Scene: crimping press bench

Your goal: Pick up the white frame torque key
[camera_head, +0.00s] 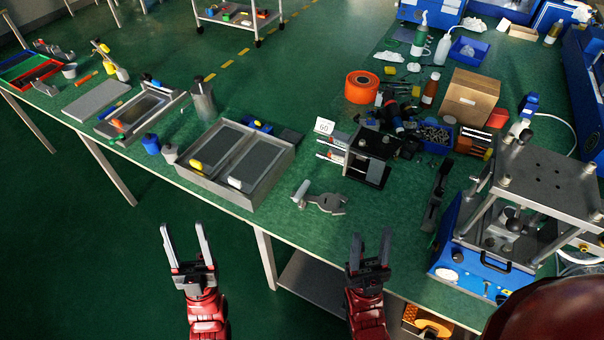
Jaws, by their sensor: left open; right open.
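A pale grey key-like tool (322,202) with a whitish cylindrical end lies on the green bench near its front edge, right of the metal tray. It looks most like the torque key, but I cannot be sure from its shape. In the metal tray (262,196) lie a white-handled piece (237,183) and a yellow-handled piece (197,164). My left gripper (187,236) is open and empty, in front of the bench edge and left of the tool. My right gripper (371,244) is open and empty, nearer to me and to the right of the tool. Neither touches anything.
A blue-based press (520,215) stands at the right. A small fixture (367,160) stands behind the tool, and a black-handled tool (436,195) lies right of it. An orange tape roll (361,87) and cardboard box (471,96) are further back. Green bench around the tool is clear.

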